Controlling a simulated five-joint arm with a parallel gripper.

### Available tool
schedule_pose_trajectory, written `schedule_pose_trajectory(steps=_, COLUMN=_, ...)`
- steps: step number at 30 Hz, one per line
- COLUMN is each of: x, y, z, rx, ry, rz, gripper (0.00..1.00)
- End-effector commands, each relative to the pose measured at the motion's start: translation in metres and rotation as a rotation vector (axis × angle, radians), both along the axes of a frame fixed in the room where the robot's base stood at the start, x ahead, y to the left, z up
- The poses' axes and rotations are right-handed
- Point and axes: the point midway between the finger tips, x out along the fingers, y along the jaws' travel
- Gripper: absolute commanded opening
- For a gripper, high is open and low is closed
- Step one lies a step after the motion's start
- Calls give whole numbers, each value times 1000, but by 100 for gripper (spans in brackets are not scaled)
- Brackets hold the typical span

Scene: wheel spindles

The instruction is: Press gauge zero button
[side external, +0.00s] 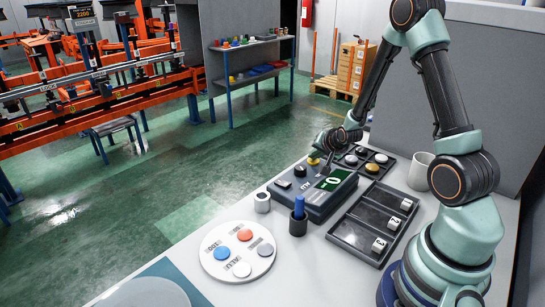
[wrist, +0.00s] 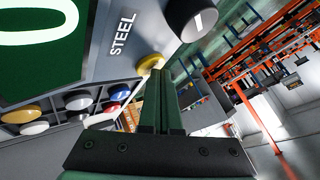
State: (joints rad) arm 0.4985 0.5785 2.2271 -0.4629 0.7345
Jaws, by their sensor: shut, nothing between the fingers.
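The gauge (side external: 318,206) is a dark box on the bench with a green display (side external: 334,181) reading 0. The display also shows in the wrist view (wrist: 40,40), beside a STEEL label. A yellow button (side external: 313,161) sits at the gauge's far end, near a black knob (side external: 300,171). The wrist view shows the yellow button (wrist: 150,61) and the knob with a white mark (wrist: 192,16). My gripper (side external: 322,172) is shut and empty, its fingertips (wrist: 160,72) right at the yellow button. I cannot tell whether they touch or press it.
A black tray with colored discs (side external: 344,157) lies just behind the gauge. A tray with numbered white blocks (side external: 350,237) and a white cup (side external: 420,172) stand right. A blue peg (side external: 299,207) in a dark holder and a round white plate (side external: 216,267) are in front.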

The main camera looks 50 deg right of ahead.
Motion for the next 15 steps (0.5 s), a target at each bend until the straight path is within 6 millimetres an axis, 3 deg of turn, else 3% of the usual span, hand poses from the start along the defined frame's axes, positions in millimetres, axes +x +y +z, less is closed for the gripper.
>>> schedule_pose_trajectory(steps=15, x=0, y=0, z=7, rx=0, ry=-1, rz=1, gripper=0)
